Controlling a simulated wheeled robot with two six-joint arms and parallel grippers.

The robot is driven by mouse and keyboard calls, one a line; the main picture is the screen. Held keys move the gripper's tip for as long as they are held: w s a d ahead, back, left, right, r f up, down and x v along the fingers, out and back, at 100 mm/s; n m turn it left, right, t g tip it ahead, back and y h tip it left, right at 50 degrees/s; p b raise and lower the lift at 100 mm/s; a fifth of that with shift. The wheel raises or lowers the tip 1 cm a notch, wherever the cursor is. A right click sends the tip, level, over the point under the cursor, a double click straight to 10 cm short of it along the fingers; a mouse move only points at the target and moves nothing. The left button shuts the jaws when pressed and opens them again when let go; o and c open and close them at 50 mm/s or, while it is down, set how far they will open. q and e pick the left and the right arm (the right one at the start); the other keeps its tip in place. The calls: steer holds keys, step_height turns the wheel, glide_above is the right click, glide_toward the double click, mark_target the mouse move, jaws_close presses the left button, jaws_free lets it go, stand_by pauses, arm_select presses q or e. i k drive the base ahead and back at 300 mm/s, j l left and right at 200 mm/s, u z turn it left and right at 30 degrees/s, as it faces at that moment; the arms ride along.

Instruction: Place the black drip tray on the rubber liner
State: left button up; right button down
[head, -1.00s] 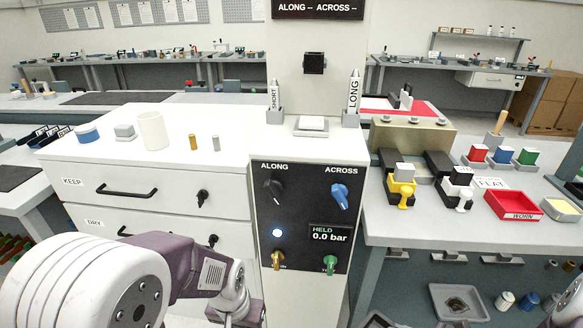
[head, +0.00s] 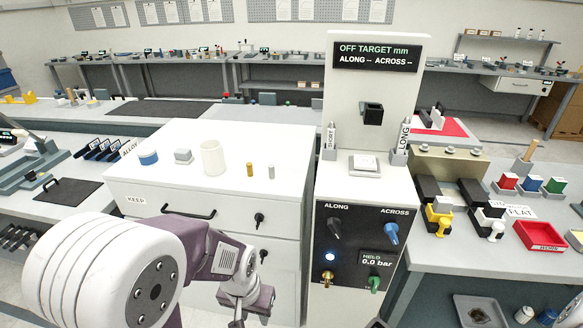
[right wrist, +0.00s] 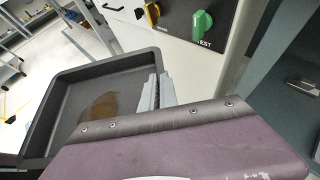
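The black drip tray (right wrist: 95,100), with a brown stain on its floor, fills the left of the right wrist view. In the head view the right gripper is not clearly visible. My left gripper (head: 245,303) hangs in front of the white drawer cabinet, and its fingers are too small to judge. A flat black mat with a handle (head: 72,193) lies on the left bench; I cannot tell if it is the rubber liner.
The white cabinet (head: 205,200) carries a cup, a blue-banded dish and small pins. The control column (head: 358,245) stands beside it. The right bench holds a red bin (head: 540,236) and coloured blocks. A grey tray (head: 482,312) sits low at right. A long dark mat (head: 172,110) lies behind.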

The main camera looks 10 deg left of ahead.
mark_target(72, 191)
steer(key=k+j, duration=0.1)
steer(key=j, duration=0.55)
steer(key=k+j, duration=0.1)
steer(key=j, duration=0.5)
steer(key=k+j, duration=0.1)
steer(key=j, duration=0.55)
steer(key=k+j, duration=0.1)
steer(key=j, duration=0.55)
steer(key=k+j, duration=0.1)
steer(key=j, duration=0.5)
steer(key=k+j, duration=0.1)
steer(key=j, duration=0.55)
steer(key=k+j, duration=0.1)
steer(key=j, duration=0.55)
